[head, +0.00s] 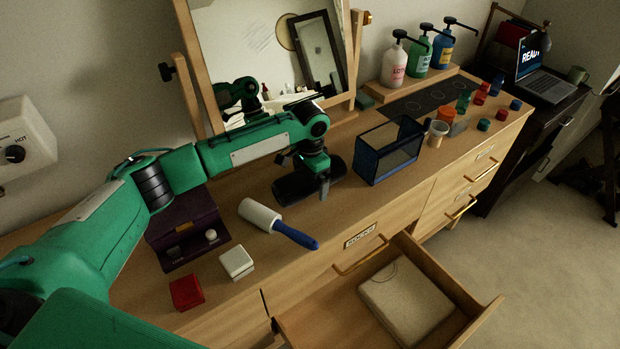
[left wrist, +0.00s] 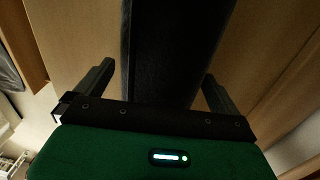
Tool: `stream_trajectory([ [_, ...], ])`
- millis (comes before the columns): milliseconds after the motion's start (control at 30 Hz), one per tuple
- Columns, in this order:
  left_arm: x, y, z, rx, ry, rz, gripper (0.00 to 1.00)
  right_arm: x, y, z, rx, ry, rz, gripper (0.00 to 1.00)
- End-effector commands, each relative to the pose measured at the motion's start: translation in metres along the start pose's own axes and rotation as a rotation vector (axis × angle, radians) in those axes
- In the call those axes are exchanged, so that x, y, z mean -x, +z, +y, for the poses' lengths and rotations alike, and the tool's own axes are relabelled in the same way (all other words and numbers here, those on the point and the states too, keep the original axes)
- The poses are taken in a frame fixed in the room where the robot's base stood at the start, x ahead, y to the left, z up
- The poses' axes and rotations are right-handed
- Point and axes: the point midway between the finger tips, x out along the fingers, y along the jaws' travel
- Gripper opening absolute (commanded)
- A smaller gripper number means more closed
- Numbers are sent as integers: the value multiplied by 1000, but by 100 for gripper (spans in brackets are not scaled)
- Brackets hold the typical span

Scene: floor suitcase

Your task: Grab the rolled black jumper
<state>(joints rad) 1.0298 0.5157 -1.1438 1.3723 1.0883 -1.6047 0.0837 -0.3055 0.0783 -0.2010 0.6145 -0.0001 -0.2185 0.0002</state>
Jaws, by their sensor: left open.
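The rolled black jumper (head: 295,187) lies on the wooden dresser top, in front of the mirror. My left gripper (head: 324,186) is over it, pointing down, with one finger visible in front of the roll. In the left wrist view the dark roll (left wrist: 172,50) runs between the two spread fingers of my left gripper (left wrist: 158,85). Gaps show on both sides, so the fingers do not appear to press on it. My right gripper is in neither view.
A blue-black mesh bin (head: 388,152) is close on the right. An open drawer (head: 475,322) juts out in front.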

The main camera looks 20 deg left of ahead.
Motion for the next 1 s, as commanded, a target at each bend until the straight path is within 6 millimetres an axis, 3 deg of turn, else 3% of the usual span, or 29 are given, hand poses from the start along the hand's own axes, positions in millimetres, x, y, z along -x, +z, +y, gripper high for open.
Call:
stream_trajectory([
  [100,0,0,0,0,0,0,100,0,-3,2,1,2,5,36],
  [400,1,-1,0,0,0,2,43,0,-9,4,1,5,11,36],
  [767,8,-1,0,0,-1,4,43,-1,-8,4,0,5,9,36],
  [1000,42,-2,-1,1,-2,7,43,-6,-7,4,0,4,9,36],
])
